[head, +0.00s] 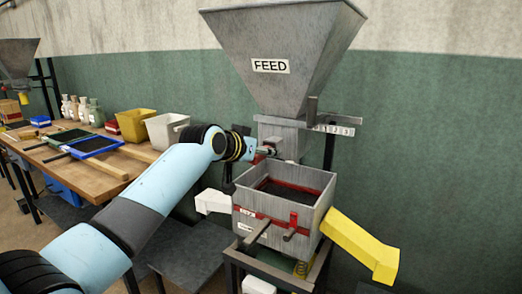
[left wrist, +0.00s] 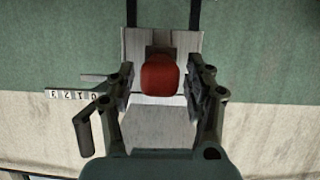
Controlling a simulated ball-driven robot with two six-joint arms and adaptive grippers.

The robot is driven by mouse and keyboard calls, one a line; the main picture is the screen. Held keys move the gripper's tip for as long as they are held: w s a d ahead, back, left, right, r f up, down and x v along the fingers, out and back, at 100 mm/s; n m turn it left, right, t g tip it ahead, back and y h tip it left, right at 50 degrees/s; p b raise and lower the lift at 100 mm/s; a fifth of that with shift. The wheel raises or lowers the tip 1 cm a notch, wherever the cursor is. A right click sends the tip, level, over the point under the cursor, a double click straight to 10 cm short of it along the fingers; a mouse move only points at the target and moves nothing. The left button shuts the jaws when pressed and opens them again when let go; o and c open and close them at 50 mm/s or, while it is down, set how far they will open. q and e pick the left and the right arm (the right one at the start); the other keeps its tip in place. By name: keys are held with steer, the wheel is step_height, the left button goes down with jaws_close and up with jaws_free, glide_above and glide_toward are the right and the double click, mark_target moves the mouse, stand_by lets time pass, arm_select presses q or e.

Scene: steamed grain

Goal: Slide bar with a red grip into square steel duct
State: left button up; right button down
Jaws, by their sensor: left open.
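The square steel duct (head: 292,140) is the grey neck under the FEED hopper in the head view. It shows behind the red grip in the left wrist view (left wrist: 135,45). The red grip (left wrist: 160,76) of the bar stands between the two fingers of my left gripper (left wrist: 160,84), with a gap visible on each side. The gripper is open around it. In the head view my left gripper (head: 268,150) is at the left side of the duct and hides most of the grip. The bar's shaft is hidden, so I cannot tell how deep it sits. My right gripper is not in view.
A grey box with a red band (head: 276,214) stands directly below the duct. A yellow chute (head: 360,246) juts out at its right. A number scale (head: 333,130) is beside the duct. A wooden bench (head: 90,173) with trays and bottles is at the left.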

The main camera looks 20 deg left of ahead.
arm_select(q)
steer(key=shift+s+f, duration=0.1)
steer(key=shift+s, duration=0.05)
steer(key=v, duration=1.2)
steer(key=s+a+f+n+g+y+b, duration=0.1)
steer(key=s+f+g+b, duration=0.35)
steer(key=f, duration=1.05)
steer(key=s+a+f+n+g+p, duration=0.1)
steer(key=s+f, duration=0.7)
steer(key=f, duration=0.6)
steer(key=s+f+g+y+b, duration=0.15)
steer(key=s+f, duration=0.45)
steer(key=f, duration=0.9)
steer(key=s+f+g, duration=0.2)
steer(key=s+f, duration=0.5)
steer(key=s, duration=0.5)
steer(key=s+d+f+g+b, duration=0.1)
steer(key=s+f+g, duration=0.1)
steer(key=s+f, duration=0.5)
steer(key=s+f+m+g+b, duration=0.1)
steer(key=s+f, duration=0.6)
steer(key=s, duration=0.9)
steer(key=shift+s+d+f+g, duration=0.15)
steer(key=shift+s+d+g, duration=0.1)
steer(key=shift+s+g, duration=0.15)
